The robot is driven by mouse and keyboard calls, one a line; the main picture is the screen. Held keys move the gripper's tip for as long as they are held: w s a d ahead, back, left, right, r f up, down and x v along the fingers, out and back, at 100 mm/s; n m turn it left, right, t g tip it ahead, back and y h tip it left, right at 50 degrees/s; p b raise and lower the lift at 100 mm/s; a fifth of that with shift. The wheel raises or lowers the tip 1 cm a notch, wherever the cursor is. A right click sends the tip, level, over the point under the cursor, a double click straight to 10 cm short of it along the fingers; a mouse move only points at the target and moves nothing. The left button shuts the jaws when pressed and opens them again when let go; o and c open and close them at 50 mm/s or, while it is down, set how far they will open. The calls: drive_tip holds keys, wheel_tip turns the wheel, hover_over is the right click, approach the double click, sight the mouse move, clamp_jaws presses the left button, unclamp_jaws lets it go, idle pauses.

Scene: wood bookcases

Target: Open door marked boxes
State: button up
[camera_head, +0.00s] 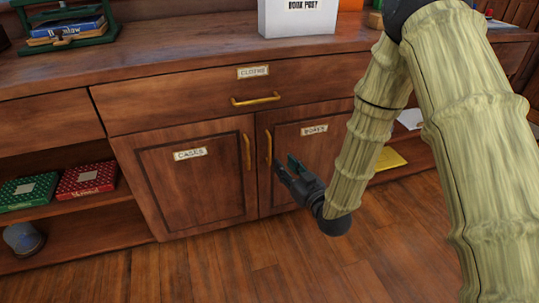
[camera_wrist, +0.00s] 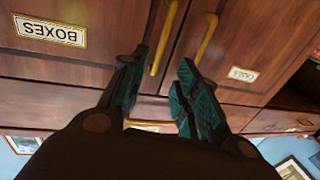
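The door marked boxes (camera_head: 305,150) is the right-hand door of a wooden cabinet and is closed. Its label (camera_head: 314,130) reads "BOXES" and also shows upside down in the wrist view (camera_wrist: 51,31). Its vertical brass handle (camera_head: 268,147) is on the door's left edge; in the wrist view this handle (camera_wrist: 164,38) lies just beyond my fingers. My gripper (camera_head: 286,168) is in front of this door, just right of and below the handle. In the wrist view its teal fingertips (camera_wrist: 158,75) are apart with nothing between them.
The door marked cases (camera_head: 188,180), with its own brass handle (camera_head: 247,152), is closed on the left. A closed drawer (camera_head: 200,98) with a handle (camera_head: 256,99) is above. Open shelves hold boxes (camera_head: 87,181) at left. Wooden floor (camera_head: 270,262) in front is clear.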

sight(270, 149)
drive_tip(key=b+x, duration=0.4)
drive_tip(key=x, duration=0.6)
drive_tip(key=shift+w+a, duration=0.15)
drive_tip(key=shift+w, duration=0.1)
clamp_jaws()
